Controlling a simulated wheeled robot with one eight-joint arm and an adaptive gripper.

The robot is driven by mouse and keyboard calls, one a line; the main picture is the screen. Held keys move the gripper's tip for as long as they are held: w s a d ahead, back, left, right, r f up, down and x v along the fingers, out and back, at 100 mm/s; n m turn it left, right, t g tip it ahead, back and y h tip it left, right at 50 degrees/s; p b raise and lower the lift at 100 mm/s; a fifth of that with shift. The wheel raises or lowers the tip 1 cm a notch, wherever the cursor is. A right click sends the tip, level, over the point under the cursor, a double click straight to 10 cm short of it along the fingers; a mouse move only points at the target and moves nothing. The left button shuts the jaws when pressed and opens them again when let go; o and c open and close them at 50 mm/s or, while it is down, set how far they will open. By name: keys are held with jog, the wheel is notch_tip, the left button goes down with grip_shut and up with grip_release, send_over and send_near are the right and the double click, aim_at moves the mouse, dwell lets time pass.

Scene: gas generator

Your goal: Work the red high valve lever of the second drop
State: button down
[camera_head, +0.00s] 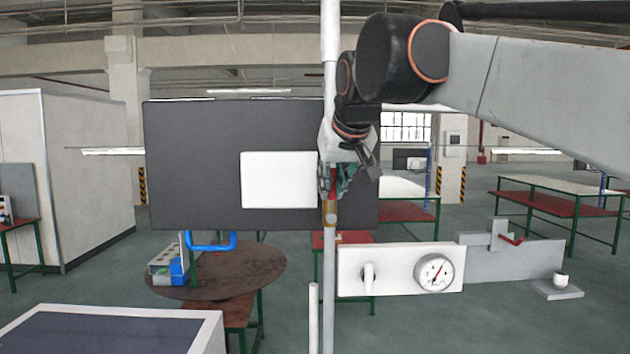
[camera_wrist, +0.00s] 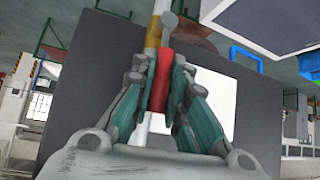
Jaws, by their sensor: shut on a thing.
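The red high valve lever (camera_wrist: 162,82) stands between the two fingers of my gripper (camera_wrist: 160,100) in the wrist view, and the fingers are shut on it. In the head view the lever (camera_head: 332,174) shows only as a small red strip beside my gripper (camera_head: 338,180). The brass valve body (camera_head: 330,212) sits on a vertical pale pipe (camera_head: 329,270) just below my gripper. In the wrist view the brass part (camera_wrist: 153,35) is beyond the fingertips. Part of the lever is hidden by the fingers.
A dark board (camera_head: 200,150) with a white panel (camera_head: 278,180) stands behind the pipe. A white plate with a gauge (camera_head: 434,273) is low on the right. A round brown table (camera_head: 235,275) with a blue handle (camera_head: 212,246) is on the left.

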jog(key=shift+f, duration=0.1)
dwell(0.3)
jog(key=c, duration=1.6)
grip_release()
jog(key=shift+a, duration=0.1)
jog(key=shift+o, duration=0.2)
jog(key=v, duration=1.2)
